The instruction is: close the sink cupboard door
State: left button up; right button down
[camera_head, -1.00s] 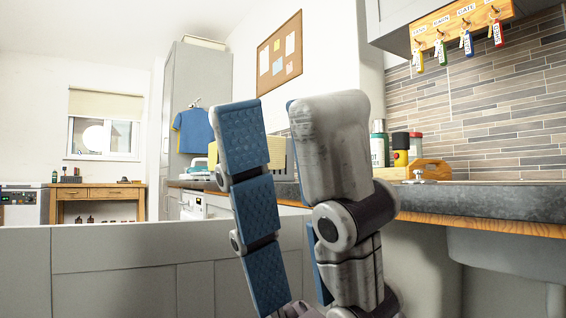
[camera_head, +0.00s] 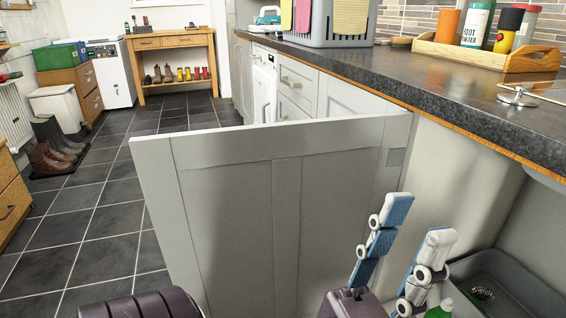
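The sink cupboard door (camera_head: 235,215) is a grey panelled door and stands wide open. It juts out to the left from the cupboard front below the worktop, with a hinge plate near its right edge.
The open cupboard holds a dark tub (camera_head: 510,290) and a green-topped item (camera_head: 440,310), partly hidden. The dark worktop (camera_head: 430,90) runs above, carrying a wooden caddy (camera_head: 490,58) and a grey basket (camera_head: 325,30). Tiled floor (camera_head: 80,215) left of the door is clear; boots (camera_head: 50,150) stand further left.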

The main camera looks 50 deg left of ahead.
aim_at(263, 221)
jog(key=k+j+z, duration=0.45)
jog(key=k+j, duration=0.7)
jog(key=j+z, duration=0.15)
jog(key=j, duration=0.3)
jog(key=k+j+z, duration=0.1)
jog(key=j, duration=0.35)
jog(key=k+j+z, duration=0.15)
jog(key=j, duration=0.3)
jog(key=k+j+z, duration=0.1)
jog(key=j, duration=0.3)
jog(key=k, duration=0.05)
